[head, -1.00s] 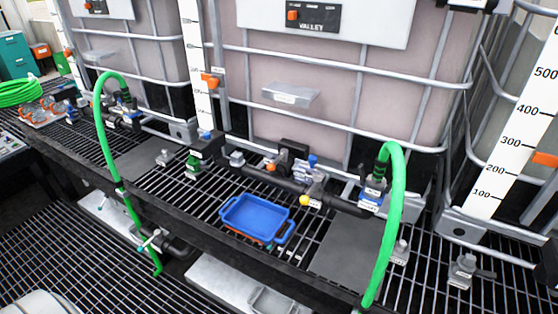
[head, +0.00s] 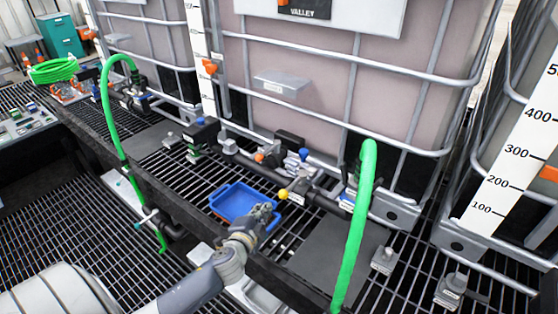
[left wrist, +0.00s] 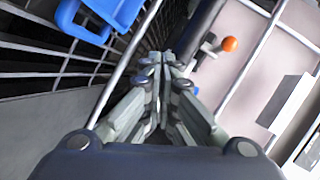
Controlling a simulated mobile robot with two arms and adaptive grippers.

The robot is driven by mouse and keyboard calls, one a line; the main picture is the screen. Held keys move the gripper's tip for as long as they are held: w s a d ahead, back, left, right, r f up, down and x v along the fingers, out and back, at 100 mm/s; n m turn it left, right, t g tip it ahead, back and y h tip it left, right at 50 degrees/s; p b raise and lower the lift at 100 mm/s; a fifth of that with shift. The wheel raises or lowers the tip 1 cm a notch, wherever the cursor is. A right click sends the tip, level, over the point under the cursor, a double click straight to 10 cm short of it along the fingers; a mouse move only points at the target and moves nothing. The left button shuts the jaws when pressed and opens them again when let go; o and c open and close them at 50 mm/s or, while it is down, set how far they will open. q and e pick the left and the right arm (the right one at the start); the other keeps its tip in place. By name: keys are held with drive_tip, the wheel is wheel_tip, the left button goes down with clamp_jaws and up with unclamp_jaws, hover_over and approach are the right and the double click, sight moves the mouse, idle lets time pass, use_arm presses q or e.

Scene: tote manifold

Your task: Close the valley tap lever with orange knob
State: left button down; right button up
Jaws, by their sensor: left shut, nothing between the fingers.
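The tap lever's orange knob (head: 259,157) shows on the pipe manifold in front of the tank labelled VALLEY (head: 300,12). In the left wrist view an orange knob (left wrist: 229,44) sits on a short grey lever, up and to the right of the fingertips. My left gripper (head: 268,209) is shut and empty. It is over the blue tray's right side in the head view, below and apart from the orange knob. Its closed fingers (left wrist: 160,62) point up the left wrist view. My right gripper is out of view.
The blue tray (head: 216,202) stands on the black grating. A yellow knob (head: 283,194) is on the manifold just above my left gripper. A green hose (head: 355,235) arches down at the right, another (head: 108,120) at the left. A flat dark plate (head: 335,255) lies right of the tray.

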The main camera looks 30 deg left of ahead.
sight(268, 151)
use_arm(q)
drive_tip(key=w+r+m+t+h, duration=0.1)
drive_tip(key=w+r+m+t, duration=0.25)
drive_tip(key=r, duration=0.55)
drive_tip(key=shift+g, duration=0.25)
drive_tip(key=w, duration=0.3)
drive_tip(key=w+a+p, duration=0.1)
drive_tip(key=w, duration=0.2)
drive_tip(key=w+a, duration=0.1)
drive_tip(key=w, duration=0.2)
drive_tip(key=shift+w+f, duration=0.4)
drive_tip(key=a, duration=0.1)
drive_tip(key=a+f, duration=0.1)
drive_tip(key=a, duration=0.1)
drive_tip(key=shift+a, duration=0.45)
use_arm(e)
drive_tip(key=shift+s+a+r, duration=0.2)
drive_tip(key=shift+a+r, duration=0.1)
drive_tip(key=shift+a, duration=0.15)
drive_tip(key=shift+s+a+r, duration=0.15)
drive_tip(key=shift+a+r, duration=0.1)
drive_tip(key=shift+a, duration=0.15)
use_arm(q)
drive_tip(key=shift+a, duration=0.1)
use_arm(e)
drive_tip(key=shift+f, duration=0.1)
